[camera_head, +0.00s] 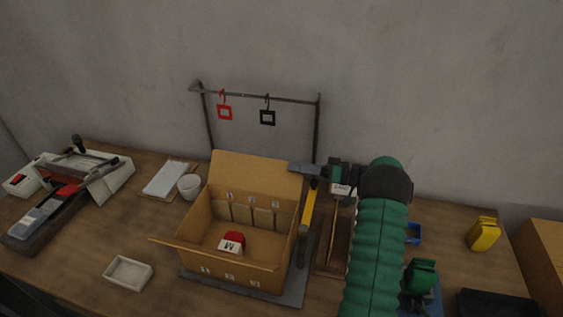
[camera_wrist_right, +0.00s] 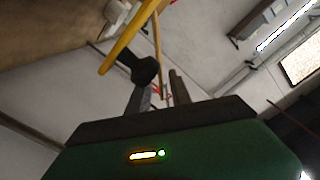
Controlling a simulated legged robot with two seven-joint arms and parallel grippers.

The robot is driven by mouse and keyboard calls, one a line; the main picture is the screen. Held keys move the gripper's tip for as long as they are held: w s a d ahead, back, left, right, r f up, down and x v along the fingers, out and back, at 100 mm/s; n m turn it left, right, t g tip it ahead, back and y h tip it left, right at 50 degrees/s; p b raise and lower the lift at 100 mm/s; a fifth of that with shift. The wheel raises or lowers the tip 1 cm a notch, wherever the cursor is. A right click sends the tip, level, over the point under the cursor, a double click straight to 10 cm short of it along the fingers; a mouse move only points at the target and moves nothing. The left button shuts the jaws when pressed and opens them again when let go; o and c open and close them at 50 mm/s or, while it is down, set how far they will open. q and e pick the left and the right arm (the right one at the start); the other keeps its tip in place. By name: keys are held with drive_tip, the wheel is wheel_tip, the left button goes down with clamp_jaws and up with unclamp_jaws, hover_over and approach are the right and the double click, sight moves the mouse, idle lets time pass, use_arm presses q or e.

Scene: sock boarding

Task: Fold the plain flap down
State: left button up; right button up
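An open cardboard box (camera_head: 236,270) stands on a grey mat (camera_head: 292,296). Its large blank back flap (camera_head: 255,176) stands up and leans back. A red and white item marked M (camera_head: 232,243) lies inside. My right gripper (camera_head: 303,172) is by the box's back right corner, at the right end of the back flap. Its two dark fingers look apart and empty in the right wrist view (camera_wrist_right: 159,92); whether they touch the flap I cannot tell. A yellow bar (camera_head: 308,212) runs along the box's right side; it also shows in the right wrist view (camera_wrist_right: 133,38), with a black end. My left gripper is out of view.
Behind the box is a rack (camera_head: 292,100) with red and black hangers. A white cup (camera_head: 189,187), a notepad (camera_head: 166,178) and a pale tray (camera_head: 128,272) lie to the left. A yellow object (camera_head: 483,234) stands far right. My green right arm covers the table right of the box.

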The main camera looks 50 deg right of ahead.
sight(282, 165)
drive_tip(key=w+a, duration=0.2)
drive_tip(key=w+a+r, duration=0.1)
drive_tip(key=w+a, duration=0.1)
drive_tip(key=shift+a+r, duration=0.15)
drive_tip(key=shift+a, duration=0.1)
drive_tip(key=shift+w+d+f, duration=0.25)
drive_tip(key=shift+d+f, duration=0.15)
drive_tip(key=shift+d, duration=0.3)
drive_tip(key=shift+d+f, duration=0.1)
drive_tip(key=shift+d, duration=0.1)
drive_tip(key=shift+c, duration=2.5)
drive_tip(key=shift+s+a+r, duration=0.2)
drive_tip(key=shift+a+r, duration=0.1)
drive_tip(key=shift+a, duration=0.25)
clamp_jaws()
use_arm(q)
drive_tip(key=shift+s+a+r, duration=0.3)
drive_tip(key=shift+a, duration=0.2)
use_arm(e)
drive_tip(key=shift+d+f, duration=0.15)
